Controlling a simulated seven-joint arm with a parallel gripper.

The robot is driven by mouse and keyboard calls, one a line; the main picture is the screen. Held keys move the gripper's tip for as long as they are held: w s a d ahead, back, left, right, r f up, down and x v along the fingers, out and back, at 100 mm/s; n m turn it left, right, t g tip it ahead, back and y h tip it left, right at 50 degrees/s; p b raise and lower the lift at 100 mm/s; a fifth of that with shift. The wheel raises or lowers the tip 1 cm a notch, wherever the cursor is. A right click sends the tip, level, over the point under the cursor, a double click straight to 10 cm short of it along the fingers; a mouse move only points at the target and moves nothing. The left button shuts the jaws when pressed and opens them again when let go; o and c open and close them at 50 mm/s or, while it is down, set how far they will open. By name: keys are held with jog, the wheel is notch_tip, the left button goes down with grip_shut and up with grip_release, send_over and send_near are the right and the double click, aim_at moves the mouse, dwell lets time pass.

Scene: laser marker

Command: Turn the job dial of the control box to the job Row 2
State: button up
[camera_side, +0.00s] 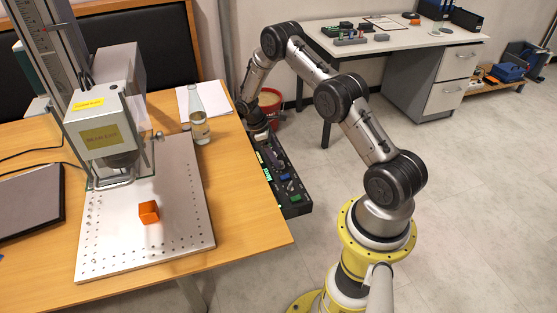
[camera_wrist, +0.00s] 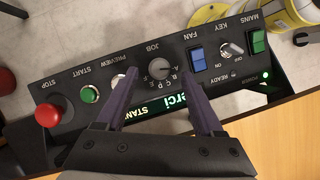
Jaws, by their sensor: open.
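The control box (camera_wrist: 60,72) is a long dark panel, seen at an angle in the wrist view; it also shows in the side view (camera_side: 296,208) at the table's right edge. Its job dial (camera_wrist: 160,69) is a round grey knob with letters around part of it. I cannot read for sure which letter it points to. My gripper (camera_wrist: 157,66) is open, with one dark finger on each side of the dial in the picture. I cannot tell whether the fingers touch it. The left finger partly covers the preview button. In the side view my gripper (camera_side: 261,134) is over the box's far end.
The panel also bears a red stop button (camera_wrist: 48,115), a green start button (camera_wrist: 90,94), a blue fan switch (camera_wrist: 197,59), a key switch (camera_wrist: 231,48) and a green mains switch (camera_wrist: 258,42). A lit green display (camera_wrist: 165,108) is partly hidden. An orange block (camera_side: 149,212) lies on the metal plate (camera_side: 180,255).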

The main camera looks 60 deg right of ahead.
jog(key=shift+x, duration=1.35)
grip_shut()
